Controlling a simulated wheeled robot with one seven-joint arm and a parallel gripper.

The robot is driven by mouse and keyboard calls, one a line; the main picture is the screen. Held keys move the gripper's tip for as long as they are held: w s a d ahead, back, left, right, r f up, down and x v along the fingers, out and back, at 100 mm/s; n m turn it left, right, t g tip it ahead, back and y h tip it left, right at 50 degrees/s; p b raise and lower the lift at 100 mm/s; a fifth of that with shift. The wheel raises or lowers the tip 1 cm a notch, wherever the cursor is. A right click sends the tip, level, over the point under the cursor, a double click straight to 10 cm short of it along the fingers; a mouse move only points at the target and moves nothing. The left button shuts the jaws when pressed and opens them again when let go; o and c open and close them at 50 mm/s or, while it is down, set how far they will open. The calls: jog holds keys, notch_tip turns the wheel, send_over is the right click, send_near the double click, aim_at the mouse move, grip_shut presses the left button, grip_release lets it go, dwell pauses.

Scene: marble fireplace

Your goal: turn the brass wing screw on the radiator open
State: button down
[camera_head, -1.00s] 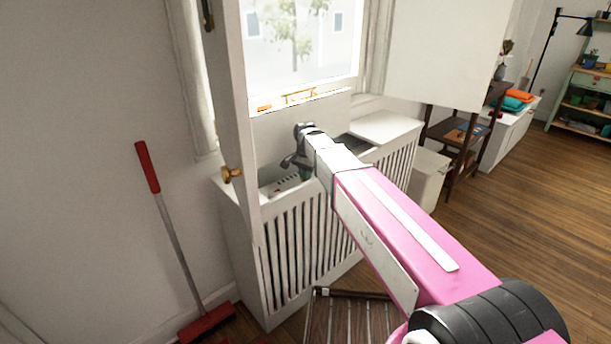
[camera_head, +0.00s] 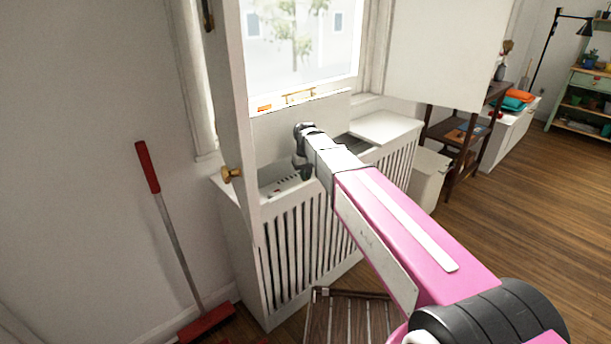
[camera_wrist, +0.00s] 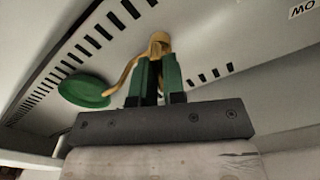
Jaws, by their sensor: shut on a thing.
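In the wrist view, the brass wing screw (camera_wrist: 159,41) stands out from a pale slotted panel. A thin brass wing runs down-left from it, and a shorter one shows at the right. My gripper (camera_wrist: 156,62) has green fingers, shut on the screw's middle. The fingers hide part of the screw. In the head view, the white radiator cabinet (camera_head: 305,240) with a slatted front stands under the window, with an opening in its top. My wrist is over that opening; the screw and fingertips are hidden there.
A green disc (camera_wrist: 84,90) sits left of the fingers. A white door panel with a brass knob (camera_head: 231,175) stands close left of the opening. A red broom (camera_head: 176,235) leans on the wall. A slatted wooden thing (camera_head: 348,318) lies on the floor in front.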

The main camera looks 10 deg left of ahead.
jog(key=shift+n, duration=2)
jog(key=c, duration=1.2)
grip_release()
jog(key=shift+r, duration=0.1)
notch_tip(320, 180, up, 11)
jog(key=shift+f, duration=0.2)
